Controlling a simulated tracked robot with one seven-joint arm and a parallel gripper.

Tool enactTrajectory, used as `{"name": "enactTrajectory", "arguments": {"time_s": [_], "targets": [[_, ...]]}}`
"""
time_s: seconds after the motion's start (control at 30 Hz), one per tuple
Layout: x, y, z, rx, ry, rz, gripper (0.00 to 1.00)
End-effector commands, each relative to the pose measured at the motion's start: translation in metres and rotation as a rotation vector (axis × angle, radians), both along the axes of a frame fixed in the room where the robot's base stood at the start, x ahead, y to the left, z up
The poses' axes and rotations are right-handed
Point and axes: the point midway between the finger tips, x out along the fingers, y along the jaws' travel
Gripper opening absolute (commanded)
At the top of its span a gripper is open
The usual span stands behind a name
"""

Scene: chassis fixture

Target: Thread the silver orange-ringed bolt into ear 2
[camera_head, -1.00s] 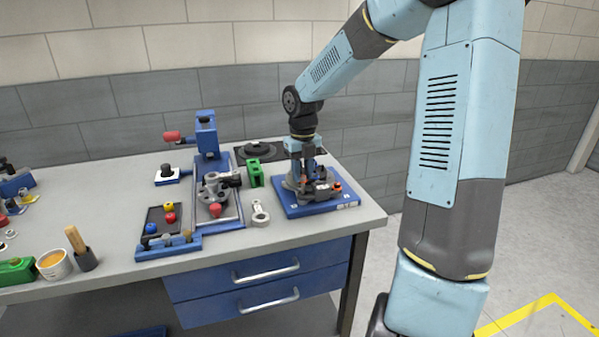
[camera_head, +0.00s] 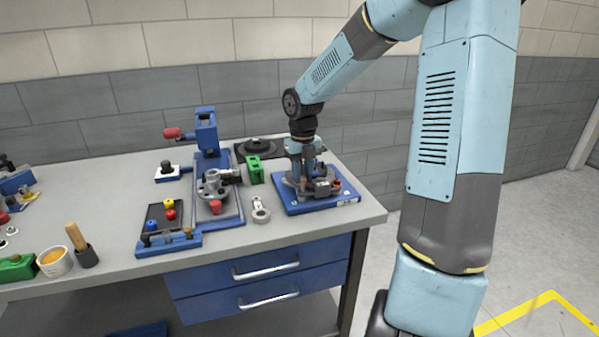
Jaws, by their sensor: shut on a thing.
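My gripper (camera_head: 302,172) points straight down over the blue base plate (camera_head: 340,204) of the chassis fixture, at the right end of the bench. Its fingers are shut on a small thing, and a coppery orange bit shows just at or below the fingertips. I take this to be the silver orange-ringed bolt, but its silver part is too small and hidden to make out. A grey block (camera_head: 322,187) and a small red part (camera_head: 337,184) stand on the plate right of the fingers. Ear 2 cannot be told apart; I cannot see whether the bolt touches it.
A blue vise-like stand (camera_head: 207,135) with a grey round part (camera_head: 213,187) stands left of the fixture. A green block (camera_head: 254,170) and a grey ring-ended part (camera_head: 261,215) lie between them. A dark tray (camera_head: 164,215) with coloured balls is further left. Bare bench lies in front.

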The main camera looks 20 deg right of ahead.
Motion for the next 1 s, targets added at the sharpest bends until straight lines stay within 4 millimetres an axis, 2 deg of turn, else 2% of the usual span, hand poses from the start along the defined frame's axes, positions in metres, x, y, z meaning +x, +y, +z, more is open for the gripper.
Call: {"name": "enactTrajectory", "arguments": {"time_s": [1.0], "targets": [[-0.0001,0.0003,-0.0091,0.000,-0.001,0.000,0.00]]}}
